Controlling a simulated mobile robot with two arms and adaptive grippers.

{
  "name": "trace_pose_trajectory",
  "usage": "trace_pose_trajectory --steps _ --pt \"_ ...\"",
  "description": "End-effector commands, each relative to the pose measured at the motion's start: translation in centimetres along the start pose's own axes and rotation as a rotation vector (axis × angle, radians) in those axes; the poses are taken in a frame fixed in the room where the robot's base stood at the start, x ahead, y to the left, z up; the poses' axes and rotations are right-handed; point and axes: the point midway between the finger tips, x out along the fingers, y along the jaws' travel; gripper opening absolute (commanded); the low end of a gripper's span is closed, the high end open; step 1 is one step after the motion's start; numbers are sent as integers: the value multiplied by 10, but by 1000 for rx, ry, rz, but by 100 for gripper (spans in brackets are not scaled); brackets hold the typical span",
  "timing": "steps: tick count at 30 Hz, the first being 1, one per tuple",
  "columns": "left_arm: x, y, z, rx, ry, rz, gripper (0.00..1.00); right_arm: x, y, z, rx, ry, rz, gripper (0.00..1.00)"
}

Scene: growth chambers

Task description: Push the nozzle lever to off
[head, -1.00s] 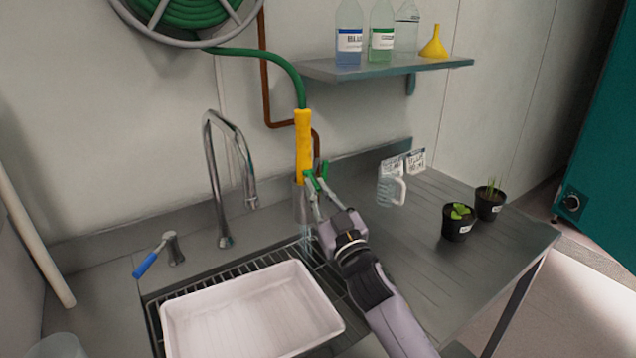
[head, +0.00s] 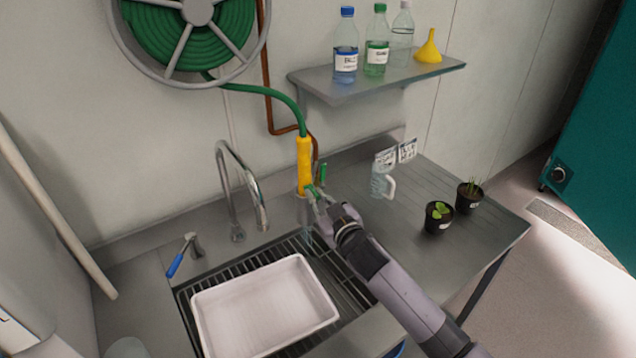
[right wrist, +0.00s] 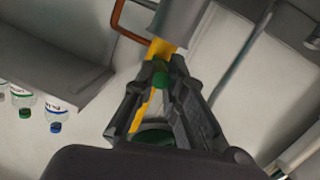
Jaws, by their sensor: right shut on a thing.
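The yellow nozzle (head: 304,158) hangs upright from the green hose, over the back right of the sink. Its green lever (head: 322,174) shows at its right side, close to my fingers. My right gripper (head: 313,193) reaches in from the lower right and is at the nozzle's lower end. In the right wrist view the fingers (right wrist: 160,80) are closed together with green between their tips, apparently the lever, and the yellow nozzle (right wrist: 160,48) passes behind them. The fingers partly hide the lever. A faint stream seems to fall below the nozzle. My left gripper is out of view.
A white tray (head: 203,308) sits on the sink rack (head: 345,292). A tap (head: 222,190) and a blue-handled lever (head: 176,265) stand left. A clear jug (head: 379,182) and two potted plants (head: 438,222) (head: 468,198) are right. A shelf (head: 340,92) with bottles hangs above.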

Motion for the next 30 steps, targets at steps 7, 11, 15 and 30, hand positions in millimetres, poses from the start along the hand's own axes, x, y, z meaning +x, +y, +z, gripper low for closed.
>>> trace_pose_trajectory --steps 7,11,15,30 --pt "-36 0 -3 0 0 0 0 0 2 -12 -5 -114 -22 0" --pt "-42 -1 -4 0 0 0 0 0 3 -13 -6 -166 -33 0" --pt "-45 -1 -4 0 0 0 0 1 3 -14 -6 -215 -42 0" --pt "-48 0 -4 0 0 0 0 1 3 -14 -6 -283 -56 0"
